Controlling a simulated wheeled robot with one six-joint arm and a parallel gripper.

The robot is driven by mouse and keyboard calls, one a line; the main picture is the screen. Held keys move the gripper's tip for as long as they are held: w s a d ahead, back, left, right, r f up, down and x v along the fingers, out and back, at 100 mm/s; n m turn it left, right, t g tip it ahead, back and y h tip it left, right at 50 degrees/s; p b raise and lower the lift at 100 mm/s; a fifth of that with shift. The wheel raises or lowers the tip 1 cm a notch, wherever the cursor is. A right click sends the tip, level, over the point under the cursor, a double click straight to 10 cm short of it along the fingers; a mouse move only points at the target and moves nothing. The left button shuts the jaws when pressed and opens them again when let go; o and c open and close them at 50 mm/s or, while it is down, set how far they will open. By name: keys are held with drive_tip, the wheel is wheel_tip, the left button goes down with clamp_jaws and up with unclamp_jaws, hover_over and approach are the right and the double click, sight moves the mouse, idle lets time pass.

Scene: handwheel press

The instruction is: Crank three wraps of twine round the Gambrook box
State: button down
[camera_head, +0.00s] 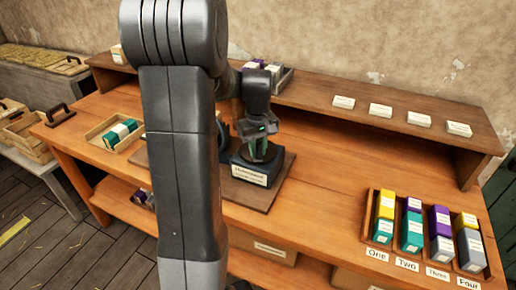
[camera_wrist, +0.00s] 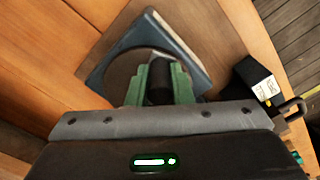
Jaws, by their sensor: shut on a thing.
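My gripper (camera_head: 262,150) points down over a dark press body (camera_head: 238,165) with a white label, on a board in the middle of the bench. In the wrist view its green fingers (camera_wrist: 160,84) are shut on an upright black knob (camera_wrist: 160,75). The knob stands over a round dark disc set in a blue-grey square frame (camera_wrist: 185,45). My arm hides part of the press in the head view. I cannot make out any twine, and I cannot tell which box is the Gambrook one.
A rack (camera_head: 373,242) marked One to Four at the right holds several coloured boxes. A wooden tray (camera_head: 95,136) at the left holds teal-and-white boxes. White cards (camera_head: 381,110) lie on the back shelf. A black box (camera_wrist: 250,78) sits beside the frame. Bench right of the press is clear.

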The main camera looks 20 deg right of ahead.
drive_tip(key=shift+w+a+m+p, duration=0.1)
drive_tip(key=shift+w+a+m, duration=0.15)
drive_tip(key=shift+m, duration=0.55)
drive_tip(key=shift+w+a+m+p, duration=0.15)
drive_tip(key=shift+a+m, duration=0.05)
drive_tip(key=shift+m, duration=0.6)
drive_tip(key=shift+w+a+m+p, duration=0.1)
drive_tip(key=shift+w+a+m, duration=0.15)
drive_tip(key=shift+m, duration=0.55)
drive_tip(key=c, duration=1.3)
unclamp_jaws()
drive_tip(key=shift+r, duration=0.1)
wheel_tip(320, 180, up, 14)
drive_tip(key=shift+f, duration=0.3)
wheel_tip(320, 180, down, 14)
drive_tip(key=shift+s+r, duration=0.1)
drive_tip(key=shift+s+d+r+n, duration=0.1)
drive_tip(key=shift+n, duration=0.4)
